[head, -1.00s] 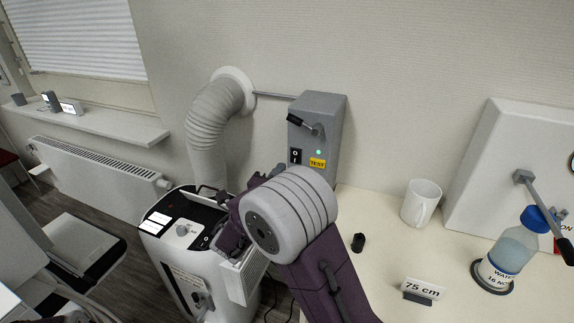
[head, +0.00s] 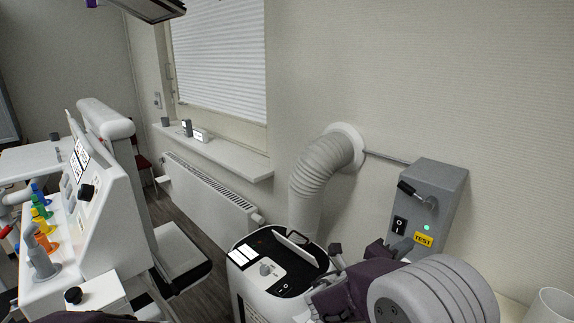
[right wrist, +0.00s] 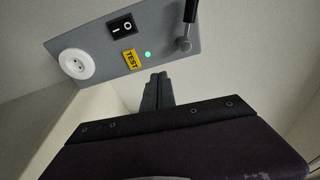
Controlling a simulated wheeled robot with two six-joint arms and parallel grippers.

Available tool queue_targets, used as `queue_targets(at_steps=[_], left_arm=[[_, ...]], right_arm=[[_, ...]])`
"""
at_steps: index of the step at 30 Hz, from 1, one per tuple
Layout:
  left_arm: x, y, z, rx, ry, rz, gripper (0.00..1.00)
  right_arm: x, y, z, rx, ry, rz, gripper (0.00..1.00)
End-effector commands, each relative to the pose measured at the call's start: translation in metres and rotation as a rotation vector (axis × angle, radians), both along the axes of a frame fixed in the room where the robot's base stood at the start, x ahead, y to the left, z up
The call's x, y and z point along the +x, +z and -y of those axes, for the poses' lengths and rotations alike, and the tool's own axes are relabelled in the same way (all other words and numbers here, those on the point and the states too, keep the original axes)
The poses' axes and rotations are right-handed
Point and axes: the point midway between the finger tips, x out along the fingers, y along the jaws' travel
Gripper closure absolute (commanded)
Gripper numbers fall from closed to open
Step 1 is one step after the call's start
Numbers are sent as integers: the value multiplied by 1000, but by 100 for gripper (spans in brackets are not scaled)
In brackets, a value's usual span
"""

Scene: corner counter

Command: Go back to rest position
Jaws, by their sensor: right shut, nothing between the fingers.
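My right gripper (right wrist: 157,92) is shut and empty in the right wrist view, its dark fingers side by side. They point towards the grey switch box (right wrist: 98,45), which carries a black rocker switch, a yellow TEST label, a green light, a lever and a round white socket. In the head view the switch box (head: 432,195) is on the wall at the right, its green light lit. My right arm's grey joint and purple links are in front of and below it, and hide much of the right gripper there. My left gripper is not in view.
A white portable machine (head: 243,285) with a ribbed hose (head: 312,180) to the wall stands left of my right arm. A white panel with coloured knobs (head: 42,225) is at the left. A white mug (head: 550,306) is at the lower right edge.

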Motion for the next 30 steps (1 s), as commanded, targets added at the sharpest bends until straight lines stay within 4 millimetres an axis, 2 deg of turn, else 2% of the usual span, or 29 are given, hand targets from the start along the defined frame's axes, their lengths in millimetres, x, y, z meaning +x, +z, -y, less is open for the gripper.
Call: queue_targets(at_steps=[1,2,3,5,6,8,9,10,13,15,16,17,18,21,24,30], left_arm=[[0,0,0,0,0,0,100],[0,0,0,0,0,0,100],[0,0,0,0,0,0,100],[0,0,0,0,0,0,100],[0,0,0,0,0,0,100],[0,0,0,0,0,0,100],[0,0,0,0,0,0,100],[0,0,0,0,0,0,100],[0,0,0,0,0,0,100],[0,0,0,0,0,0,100],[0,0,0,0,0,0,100],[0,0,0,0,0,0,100],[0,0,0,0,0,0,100],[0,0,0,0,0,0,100],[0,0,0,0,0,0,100],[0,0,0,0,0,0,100]], right_arm=[[-30,-12,28,85,-117,-4,100],[-51,-26,42,171,-197,12,100],[-80,-48,54,306,-309,65,100],[-123,-85,58,527,-494,201,100],[-150,-111,51,677,-638,323,100],[-185,-149,28,900,-891,568,100],[-202,-172,4,1031,-1087,770,100],[-209,-187,-17,1110,-1244,936,100],[-209,-216,-81,1221,-1748,1489,100],[-198,-224,-112,1164,-2044,1823,100],[-192,-226,-120,1120,-2150,1948,100],[-186,-227,-126,-1016,2124,-1955,100],[-178,-227,-132,-885,2044,-1916,100],[-166,-226,-135,-713,1921,-1866,100],[-165,-226,-135,-649,1887,-1859,100],[-166,-226,-135,-644,1885,-1860,100]])
